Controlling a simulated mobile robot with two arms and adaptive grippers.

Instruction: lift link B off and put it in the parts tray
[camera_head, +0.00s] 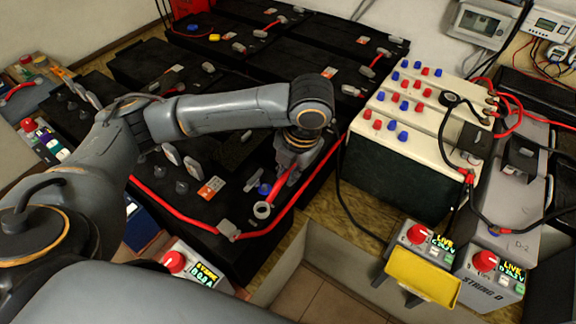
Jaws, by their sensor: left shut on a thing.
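My left gripper (287,168) points down over the near black battery block and is shut on a short red link (284,186), which I take to be link B. A pale ring (262,210) and a blue cap (264,189) show just beside the link's lower left. I cannot tell whether the link touches the battery top or hangs above it. No letter is readable on it. My right gripper is not in view.
A red cable (285,226) runs along the near battery block's edge. White-topped batteries (412,130) with red and blue caps stand at right. Meters marked LIVE (428,240) and a yellow piece (422,276) are at lower right. Black battery blocks (325,50) fill the back.

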